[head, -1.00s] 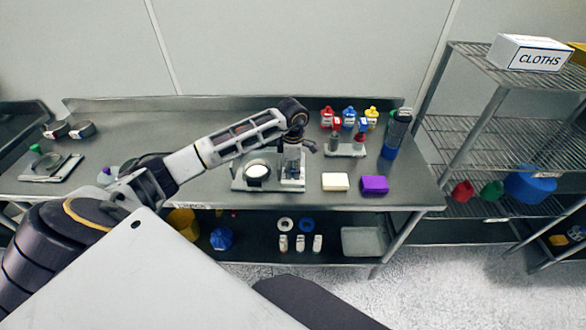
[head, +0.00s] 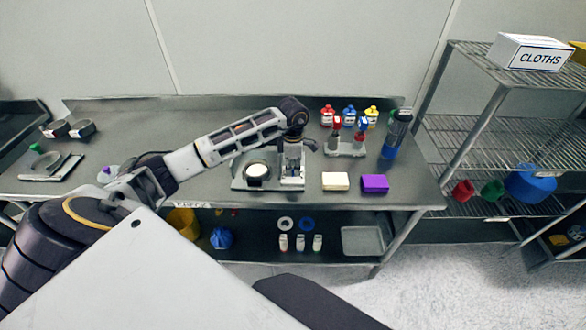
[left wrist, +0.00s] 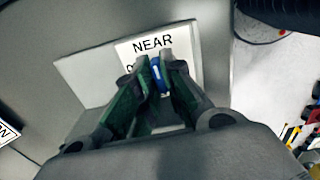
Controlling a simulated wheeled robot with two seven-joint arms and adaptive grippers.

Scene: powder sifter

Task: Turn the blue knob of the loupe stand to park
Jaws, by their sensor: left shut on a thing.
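The blue knob (left wrist: 158,74) shows as a narrow blue piece between the fingertips of my left gripper (left wrist: 155,78) in the left wrist view. The fingers are shut on it from both sides. Behind it is a white label (left wrist: 150,42) reading NEAR, with a second line mostly hidden by the fingers. In the head view my left gripper (head: 292,165) points down at the right part of the grey stand plate (head: 240,184), which has a round white disc (head: 257,171) on its left. The knob is hidden there. My right gripper is not in view.
A cream block (head: 335,181) and a purple block (head: 374,183) lie right of the stand. Behind them are a rack with red and blue tops (head: 345,148), a tall dark and blue container (head: 396,132) and several coloured bottles (head: 349,115).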

